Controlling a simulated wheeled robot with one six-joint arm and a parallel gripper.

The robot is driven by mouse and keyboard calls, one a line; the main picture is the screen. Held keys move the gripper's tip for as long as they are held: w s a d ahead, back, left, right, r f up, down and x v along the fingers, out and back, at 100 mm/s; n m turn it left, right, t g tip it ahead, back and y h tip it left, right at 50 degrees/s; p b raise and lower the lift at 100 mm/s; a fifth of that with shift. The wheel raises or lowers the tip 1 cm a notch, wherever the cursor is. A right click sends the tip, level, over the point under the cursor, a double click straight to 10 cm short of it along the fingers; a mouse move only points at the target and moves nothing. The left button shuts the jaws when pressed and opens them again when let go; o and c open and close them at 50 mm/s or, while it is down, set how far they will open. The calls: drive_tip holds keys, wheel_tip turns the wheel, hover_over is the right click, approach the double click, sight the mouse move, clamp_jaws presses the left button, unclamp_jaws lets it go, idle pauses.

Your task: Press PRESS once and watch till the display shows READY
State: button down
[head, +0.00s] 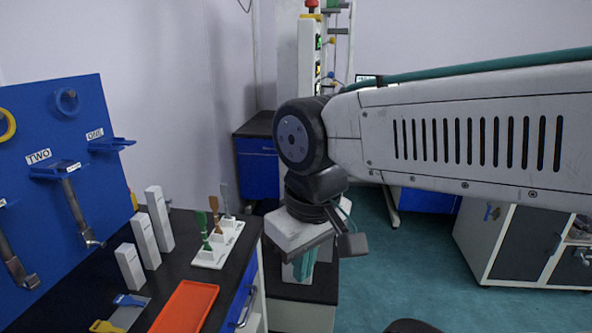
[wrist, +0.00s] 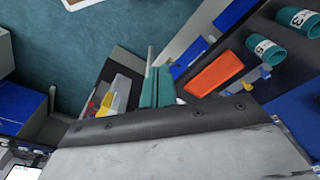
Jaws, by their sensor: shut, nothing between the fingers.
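The rheometer (head: 308,48) stands at the back as a tall white column with a red knob on top. Small lit panels (head: 318,42) show on its right side, too small to read. I cannot make out a button marked PRESS or the word READY. My arm hides the machine's lower part. My gripper (head: 303,270) hangs pointing down in front of the machine, over the dark bench area, with its teal fingers together and empty. The fingers also show in the wrist view (wrist: 157,87), closed side by side. They are apart from the machine's lit panels.
A black bench at left carries an orange tray (head: 186,306), a white rack (head: 219,245) with coloured tools, and several white blocks (head: 145,240). A blue tool board (head: 60,190) stands behind them. A grey-white cabinet (head: 520,245) stands at right. Teal floor between is open.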

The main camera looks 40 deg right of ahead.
drive_tip(key=w+d+m+t+y, duration=0.2)
drive_tip(key=w+m+y, duration=0.4)
drive_tip(key=w+m, duration=0.5)
drive_tip(key=w+d+m+t+y, duration=0.1)
drive_tip(key=w+d+m+t, duration=0.35)
drive_tip(key=w+d, duration=0.45)
drive_tip(key=d+f+m+t+h, duration=0.2)
drive_tip(key=d+m, duration=0.5)
drive_tip(key=d, duration=0.8)
drive_tip(key=w+d+f+m+t+h, duration=0.1)
drive_tip(key=d+m+t+h, duration=0.3)
drive_tip(key=d, duration=1.2)
drive_tip(key=f+m+h, duration=0.1)
drive_tip(key=m, duration=0.3)
drive_tip(key=shift+d+t+h, duration=0.2)
drive_tip(key=shift+t+h, duration=0.15)
drive_tip(key=shift+h, duration=0.05)
drive_tip(key=shift+f+m, duration=0.1)
drive_tip(key=shift+m, duration=0.15)
drive_tip(key=w+a, duration=0.5)
drive_tip(key=w, duration=0.1)
drive_tip(key=shift+w+a, duration=0.4)
